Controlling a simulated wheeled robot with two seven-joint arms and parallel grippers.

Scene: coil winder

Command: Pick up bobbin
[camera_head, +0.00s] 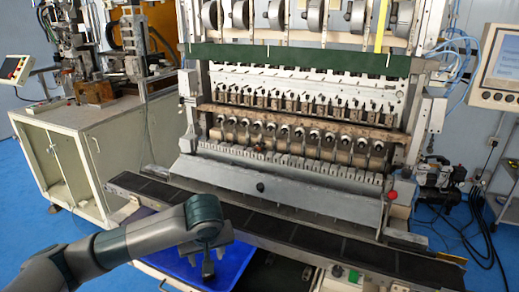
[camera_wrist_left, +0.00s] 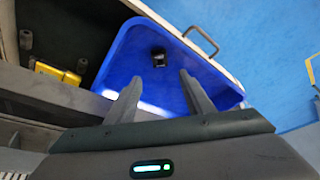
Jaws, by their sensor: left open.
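A small dark bobbin (camera_wrist_left: 158,57) with a lighter patch stands in the blue tray (camera_wrist_left: 130,65) in the left wrist view. The tray also shows in the head view (camera_head: 236,262), partly behind my left arm. My left gripper (camera_head: 207,260) is over the tray, pointing down. In the left wrist view its two fingers (camera_wrist_left: 158,88) are spread apart with nothing between them. The bobbin appears just beyond the fingertips, roughly centred between them. In the head view a dark shape lies below the gripper; I cannot tell whether it is the bobbin. My right gripper is not in view.
The coil winder (camera_head: 290,130) stands behind the tray, with a long dark conveyor (camera_head: 310,235) along its front. A yellow part (camera_wrist_left: 58,72) lies beside the tray. A white cabinet (camera_head: 85,150) stands at left.

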